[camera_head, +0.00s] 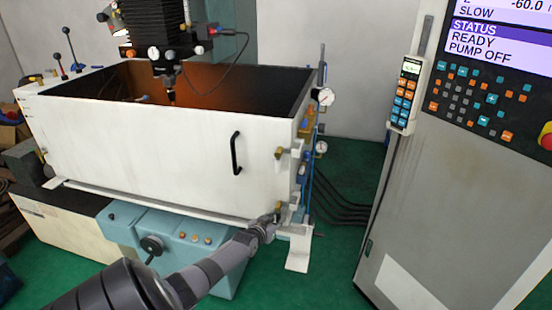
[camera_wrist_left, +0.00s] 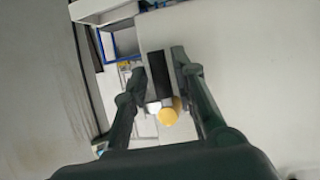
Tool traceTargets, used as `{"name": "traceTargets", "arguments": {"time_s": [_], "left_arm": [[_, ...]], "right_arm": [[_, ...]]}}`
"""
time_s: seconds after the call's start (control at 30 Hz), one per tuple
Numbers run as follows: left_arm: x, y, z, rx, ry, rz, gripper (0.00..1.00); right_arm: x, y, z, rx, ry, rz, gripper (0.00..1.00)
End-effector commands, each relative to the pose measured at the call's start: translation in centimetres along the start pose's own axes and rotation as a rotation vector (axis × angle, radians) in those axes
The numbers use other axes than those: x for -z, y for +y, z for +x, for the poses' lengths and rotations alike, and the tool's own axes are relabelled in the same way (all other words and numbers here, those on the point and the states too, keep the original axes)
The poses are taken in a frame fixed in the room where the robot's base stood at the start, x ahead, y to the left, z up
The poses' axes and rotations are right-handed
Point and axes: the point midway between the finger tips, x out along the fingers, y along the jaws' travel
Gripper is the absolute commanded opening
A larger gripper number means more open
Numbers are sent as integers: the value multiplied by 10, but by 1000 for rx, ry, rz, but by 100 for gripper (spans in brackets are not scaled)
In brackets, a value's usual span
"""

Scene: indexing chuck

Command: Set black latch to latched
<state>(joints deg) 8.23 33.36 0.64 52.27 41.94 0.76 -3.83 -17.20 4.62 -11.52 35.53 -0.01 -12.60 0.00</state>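My left gripper (camera_head: 267,226) reaches up from the bottom left in the head view, to the lower right corner of the white enclosure (camera_head: 180,155). Next to its tip is a small brass-coloured fitting (camera_head: 278,205). In the left wrist view, the two dark fingers of my left gripper (camera_wrist_left: 159,70) stand apart, one on each side of a black bar (camera_wrist_left: 157,66), which looks like the black latch. A yellow round knob (camera_wrist_left: 168,111) and a pale piece sit at the bar's lower end. I cannot tell whether the fingers touch the bar. My right gripper is not in view.
A black handle (camera_head: 236,153) and a second brass fitting (camera_head: 280,152) are on the enclosure's front. Gauges (camera_head: 325,96) and hoses line its right side. A grey control cabinet (camera_head: 450,170) stands at the right. Green floor (camera_head: 345,165) lies between them.

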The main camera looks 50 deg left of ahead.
Motion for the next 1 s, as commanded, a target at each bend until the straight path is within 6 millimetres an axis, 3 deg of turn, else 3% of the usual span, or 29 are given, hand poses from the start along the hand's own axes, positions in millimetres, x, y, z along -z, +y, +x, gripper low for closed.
{"name": "traceTargets", "arguments": {"time_s": [0.1,0.57,1.0], "left_arm": [[0,0,0,0,0,-1,35],[-2,3,-6,-4,-3,-5,36],[-2,0,-66,1,-1,-3,36]], "right_arm": [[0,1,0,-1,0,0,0],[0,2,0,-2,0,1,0],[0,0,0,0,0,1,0]]}}
